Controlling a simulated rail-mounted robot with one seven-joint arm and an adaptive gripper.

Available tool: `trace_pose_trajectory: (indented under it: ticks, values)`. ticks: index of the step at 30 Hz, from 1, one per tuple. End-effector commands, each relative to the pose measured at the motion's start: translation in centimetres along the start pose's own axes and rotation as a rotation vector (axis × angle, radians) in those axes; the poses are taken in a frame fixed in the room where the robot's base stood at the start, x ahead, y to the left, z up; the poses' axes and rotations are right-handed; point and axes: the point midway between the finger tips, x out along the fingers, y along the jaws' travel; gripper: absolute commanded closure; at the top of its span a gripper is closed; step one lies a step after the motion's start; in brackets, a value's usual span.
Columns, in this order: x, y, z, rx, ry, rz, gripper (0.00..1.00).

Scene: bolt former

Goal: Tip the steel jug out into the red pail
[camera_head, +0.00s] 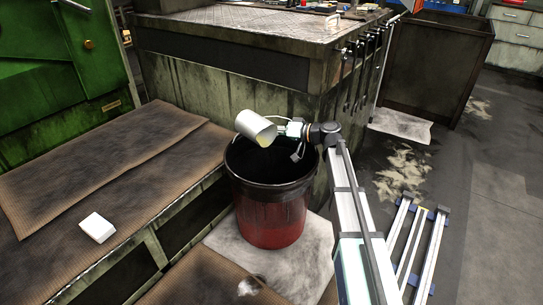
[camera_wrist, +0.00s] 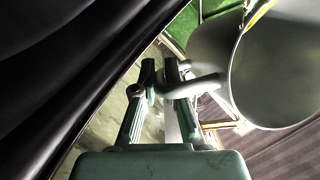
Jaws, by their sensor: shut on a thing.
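The steel jug (camera_head: 255,126) is tilted over on its side above the mouth of the red pail (camera_head: 270,222). A yellowish patch shows at its lower edge; I cannot tell whether this is liquid. My gripper (camera_head: 285,130) comes in from the right and is shut on the jug's handle. In the wrist view my gripper's fingers (camera_wrist: 161,82) close around the handle (camera_wrist: 195,88), and the jug's round grey end (camera_wrist: 282,75) fills the upper right. The pail stands upright with a black upper part and a dark inside. Its contents cannot be made out.
A workbench (camera_head: 235,30) with a metal top stands close behind the pail, with tools hanging at its right side. A matted platform (camera_head: 110,165) lies to the left, with a white block (camera_head: 97,227) on it. A dark bin (camera_head: 435,65) stands at the back right.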

Motion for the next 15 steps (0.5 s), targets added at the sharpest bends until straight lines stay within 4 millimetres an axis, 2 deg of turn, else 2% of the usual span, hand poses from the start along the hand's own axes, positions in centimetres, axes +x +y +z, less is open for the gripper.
trace_pose_trajectory:
  ticks: [15]
  values:
    - [-0.15,-0.31,-0.30,-0.017,0.046,-0.039,1.00]
